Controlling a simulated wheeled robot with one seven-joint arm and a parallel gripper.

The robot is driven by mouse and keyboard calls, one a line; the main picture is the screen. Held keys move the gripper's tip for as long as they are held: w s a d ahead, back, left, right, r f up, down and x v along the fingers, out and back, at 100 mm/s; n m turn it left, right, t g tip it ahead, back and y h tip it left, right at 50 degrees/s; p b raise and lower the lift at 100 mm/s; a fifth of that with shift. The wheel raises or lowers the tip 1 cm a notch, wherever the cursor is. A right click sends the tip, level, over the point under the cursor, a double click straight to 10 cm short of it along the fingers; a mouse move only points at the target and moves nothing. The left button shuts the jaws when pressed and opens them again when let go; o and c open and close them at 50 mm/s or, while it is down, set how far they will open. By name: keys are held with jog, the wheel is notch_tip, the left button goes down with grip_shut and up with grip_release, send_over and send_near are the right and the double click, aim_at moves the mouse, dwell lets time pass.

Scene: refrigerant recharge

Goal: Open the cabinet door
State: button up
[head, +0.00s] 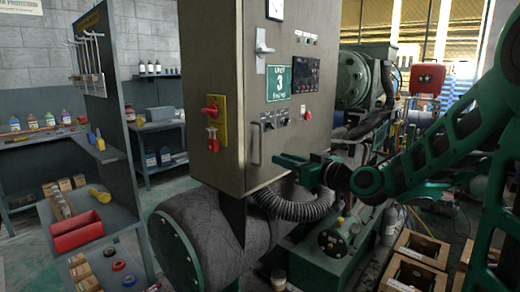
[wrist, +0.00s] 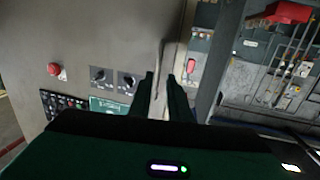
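The grey cabinet (head: 235,80) stands in the middle of the head view with its door (head: 292,60) shut. A thin upright bar handle (head: 254,145) is on the door's lower left, below and left of the black knobs. My gripper (head: 280,160) is just right of the handle in the head view, fingers pointing left towards it. In the wrist view, which is turned upside down, my two dark fingers (wrist: 162,82) are apart. The handle (wrist: 163,60) lines up with the gap between them. I cannot tell whether the fingers touch it.
A red rotary switch (head: 211,110) sticks out of the cabinet's left side. A ribbed hose (head: 300,208) and large tank (head: 200,235) lie below. Open boxes (head: 413,275) stand at lower right. A tool shelf with a red bin (head: 77,231) stands left, across some floor.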

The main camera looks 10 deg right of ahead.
jog(key=r, duration=0.1)
send_over(261, 162)
jog(key=shift+w+r+t, duration=0.15)
jog(key=shift+w+t, duration=0.15)
jog(key=shift+w, duration=0.05)
dwell(0.3)
jog(key=shift+d, duration=0.1)
grip_shut()
